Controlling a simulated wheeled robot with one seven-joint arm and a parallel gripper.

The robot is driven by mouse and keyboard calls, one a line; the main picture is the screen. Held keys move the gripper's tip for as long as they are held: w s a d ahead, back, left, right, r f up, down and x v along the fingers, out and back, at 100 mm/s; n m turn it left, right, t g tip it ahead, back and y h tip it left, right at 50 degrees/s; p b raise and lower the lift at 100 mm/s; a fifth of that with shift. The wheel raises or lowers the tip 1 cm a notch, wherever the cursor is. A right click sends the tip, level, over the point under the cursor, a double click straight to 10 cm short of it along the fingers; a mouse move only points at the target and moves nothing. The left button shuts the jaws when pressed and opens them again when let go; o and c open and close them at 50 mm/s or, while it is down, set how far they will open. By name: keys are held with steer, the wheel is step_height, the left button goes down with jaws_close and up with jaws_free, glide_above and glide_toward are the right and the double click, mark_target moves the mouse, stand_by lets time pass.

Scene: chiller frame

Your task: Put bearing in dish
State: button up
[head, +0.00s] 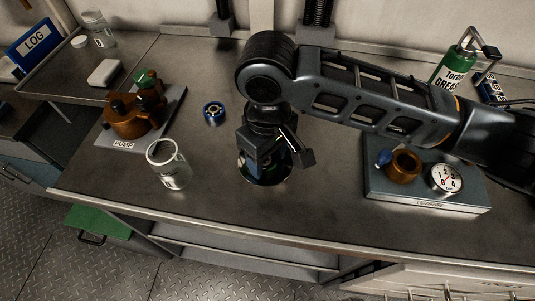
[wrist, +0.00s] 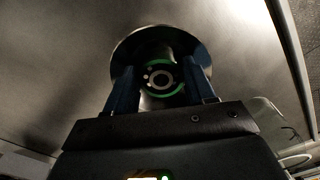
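My gripper (head: 262,160) points down over the dish. In the wrist view its fingers (wrist: 160,82) are apart, with nothing clearly held.
A glass jar (head: 168,165) stands front left. The orange pump (head: 128,122) on its plate is farther left. On the right, a plate (head: 385,193) carries a brown ring part (head: 403,166) and a dial gauge (head: 446,178). A green grease bottle (head: 455,66) stands behind. The front middle bench is clear.

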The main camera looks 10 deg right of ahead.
mark_target(267, 162)
step_height(267, 162, up, 12)
steer(key=shift+r, duration=0.15)
stand_by(0.5)
steer(key=shift+a, duration=0.1)
